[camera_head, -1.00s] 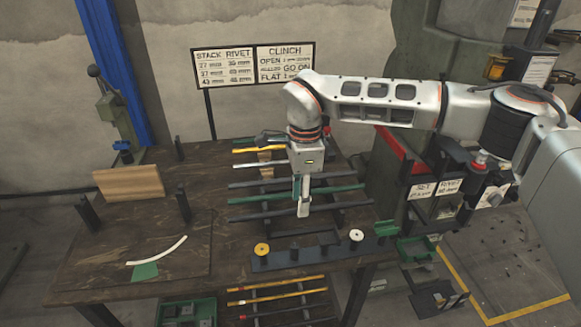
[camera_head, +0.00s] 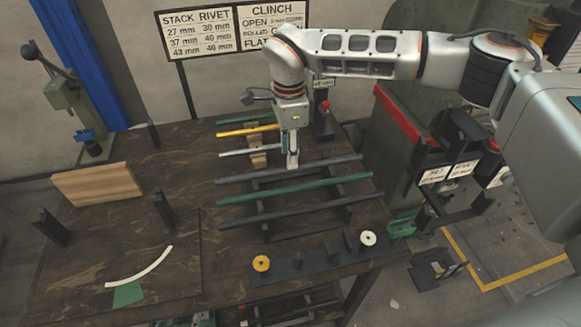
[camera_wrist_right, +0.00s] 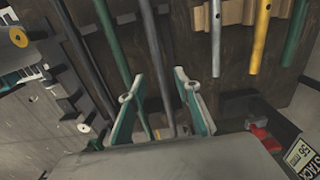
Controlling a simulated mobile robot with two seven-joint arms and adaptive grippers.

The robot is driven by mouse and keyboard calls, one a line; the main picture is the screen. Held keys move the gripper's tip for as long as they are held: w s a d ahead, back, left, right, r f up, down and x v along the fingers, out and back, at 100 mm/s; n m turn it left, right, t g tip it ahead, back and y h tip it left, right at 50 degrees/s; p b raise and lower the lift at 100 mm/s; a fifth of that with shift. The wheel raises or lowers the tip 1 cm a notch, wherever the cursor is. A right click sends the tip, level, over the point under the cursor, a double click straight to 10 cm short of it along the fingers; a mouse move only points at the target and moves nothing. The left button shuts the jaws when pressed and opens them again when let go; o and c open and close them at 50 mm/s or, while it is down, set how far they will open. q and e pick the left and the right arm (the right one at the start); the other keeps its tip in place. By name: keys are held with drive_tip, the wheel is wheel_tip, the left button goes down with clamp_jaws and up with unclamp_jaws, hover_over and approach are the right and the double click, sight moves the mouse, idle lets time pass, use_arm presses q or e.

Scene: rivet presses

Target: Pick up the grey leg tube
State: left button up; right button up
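My right gripper (camera_head: 292,165) points down over the tube rack, at the dark grey tube (camera_head: 325,165) behind the front green tube. In the right wrist view my right gripper (camera_wrist_right: 160,92) is open, its green-sided fingers apart, with the dark grey tube (camera_wrist_right: 153,50) running between them. I cannot tell whether the fingers touch it. A second dark grey tube (camera_head: 300,208) lies at the front of the rack. A light grey tube (camera_head: 250,152) lies behind the gripper, on a wooden block. My left gripper is out of view.
A green tube (camera_head: 300,187) lies between the dark grey tubes; a yellow tube (camera_head: 248,131) and another green tube (camera_head: 240,120) lie behind. Black posts, a wooden block (camera_head: 97,184) and a curved white strip (camera_head: 140,270) occupy the left. A yellow spool (camera_head: 261,263) stands in front.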

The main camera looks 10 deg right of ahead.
drive_tip(key=f, duration=0.4)
drive_tip(key=shift+d+f, duration=0.2)
clamp_jaws()
